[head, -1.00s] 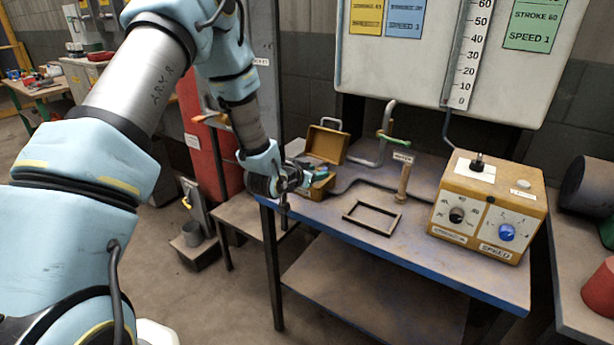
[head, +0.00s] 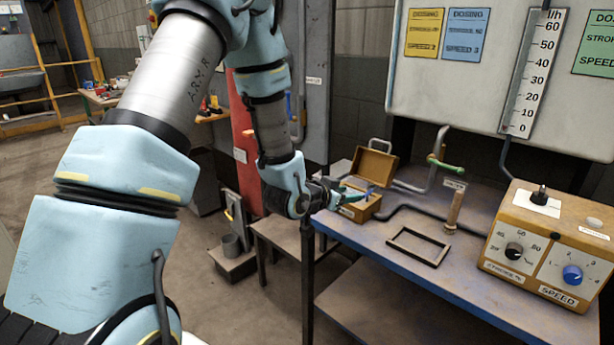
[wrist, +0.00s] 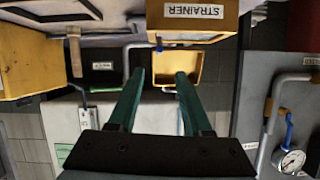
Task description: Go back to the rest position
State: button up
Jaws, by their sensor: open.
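My gripper (head: 338,196) is in front of the open yellow box at the left end of the blue bench. In the wrist view, my two green fingers (wrist: 155,98) are apart with nothing held between them. The yellow box (head: 364,203) has its lid raised; it also shows in the wrist view with a STRAINER label (wrist: 193,18). My arm reaches across the left of the head view.
The blue bench (head: 400,275) carries a black rectangular frame (head: 419,246), an upright brown post (head: 453,212), a pipe with a green handle (head: 445,165) and a yellow control box with dials (head: 550,245). A red panel (head: 243,130) stands behind my arm. The floor at lower left is clear.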

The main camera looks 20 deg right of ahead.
jog(key=shift+a, duration=0.1)
jog(key=w+a+r+n+y, duration=0.1)
jog(key=w+a+n+y, duration=0.2)
jog(key=a, duration=0.7)
jog(key=w+a+r+n+y, duration=0.15)
jog(key=a+y, duration=0.35)
jog(key=a, duration=0.6)
jog(key=s+a+r+n+g+y, duration=0.2)
jog(key=s+a+n+g, duration=0.3)
jog(key=s+a, duration=0.9)
jog(key=shift+a+r+n+y, duration=0.25)
jog(key=shift+a+n+y, duration=0.45)
jog(key=shift+a+n, duration=0.5)
jog(key=shift+c, duration=0.2)
